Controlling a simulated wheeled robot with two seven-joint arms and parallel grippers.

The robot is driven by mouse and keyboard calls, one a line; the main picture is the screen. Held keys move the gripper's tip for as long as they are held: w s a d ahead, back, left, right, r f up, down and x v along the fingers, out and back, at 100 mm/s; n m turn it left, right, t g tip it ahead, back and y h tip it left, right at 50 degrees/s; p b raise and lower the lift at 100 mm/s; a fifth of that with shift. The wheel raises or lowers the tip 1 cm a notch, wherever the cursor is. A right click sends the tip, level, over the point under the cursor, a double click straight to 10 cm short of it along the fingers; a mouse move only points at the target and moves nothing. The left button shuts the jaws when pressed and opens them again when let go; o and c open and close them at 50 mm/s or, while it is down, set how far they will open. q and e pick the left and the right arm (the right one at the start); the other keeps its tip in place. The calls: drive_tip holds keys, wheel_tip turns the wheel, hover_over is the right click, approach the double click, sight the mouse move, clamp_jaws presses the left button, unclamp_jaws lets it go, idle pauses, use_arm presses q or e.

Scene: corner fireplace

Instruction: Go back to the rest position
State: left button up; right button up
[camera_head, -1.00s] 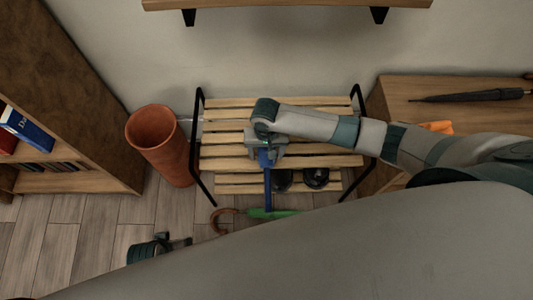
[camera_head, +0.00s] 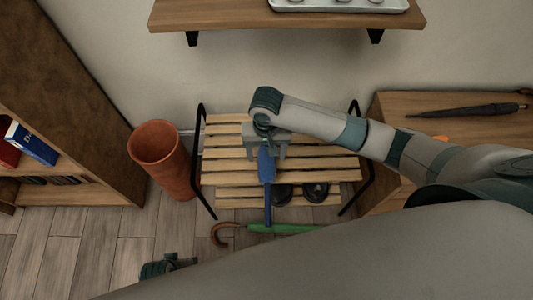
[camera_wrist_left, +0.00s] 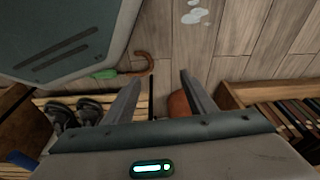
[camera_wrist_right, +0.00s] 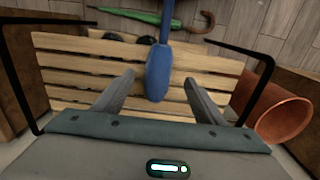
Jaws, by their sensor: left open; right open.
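My right gripper (camera_head: 266,153) is over the slatted wooden bench (camera_head: 228,180), with its fingers spread. A long blue thing (camera_head: 267,166), perhaps a furled umbrella, lies across the slats with its thin end over the front edge. In the right wrist view its thick blue end (camera_wrist_right: 158,72) shows between the open fingers, with gaps on both sides. My left gripper (camera_wrist_left: 158,80) is open and empty, pointing toward the floor and bench. In the head view only a part of it shows at the lower left.
A terracotta pot (camera_head: 168,160) stands left of the bench, beside a bookcase (camera_head: 75,110). A green umbrella (camera_head: 285,228) with a curved brown handle lies at the bench's front. A cabinet (camera_head: 400,115) bearing a black umbrella (camera_head: 465,111) is at right. A wall shelf (camera_head: 230,15) holds a tray (camera_head: 340,5).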

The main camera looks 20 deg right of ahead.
idle(0.7)
drive_tip(key=s+a+n+t+y, duration=0.25)
drive_tip(key=s+a, duration=0.25)
drive_tip(key=s, duration=0.4)
use_arm(q)
wheel_tip(320, 180, up, 21)
use_arm(e)
drive_tip(key=s+d+r+n+t+h, duration=0.1)
drive_tip(key=s+d+r+n+h, duration=0.15)
drive_tip(key=s+d, duration=1.05)
drive_tip(key=w+a+p+x, duration=0.1)
drive_tip(key=p+x, duration=0.3)
drive_tip(key=x, duration=1.2)
use_arm(q)
wheel_tip(320, 180, down, 27)
drive_tip(key=d+t+p, duration=0.2)
drive_tip(key=p, duration=0.1)
drive_tip(key=shift+w+d+t+h, duration=0.25)
drive_tip(key=shift+w+t+h, duration=0.05)
drive_tip(key=shift+w+h, duration=0.15)
use_arm(e)
drive_tip(key=s+a+f+t+y, duration=0.1)
drive_tip(key=s+f+t, duration=0.1)
drive_tip(key=f, duration=1)
drive_tip(key=shift+s+a+n, duration=0.2)
drive_tip(key=shift+s+n, duration=0.1)
drive_tip(key=shift+s, duration=0.25)
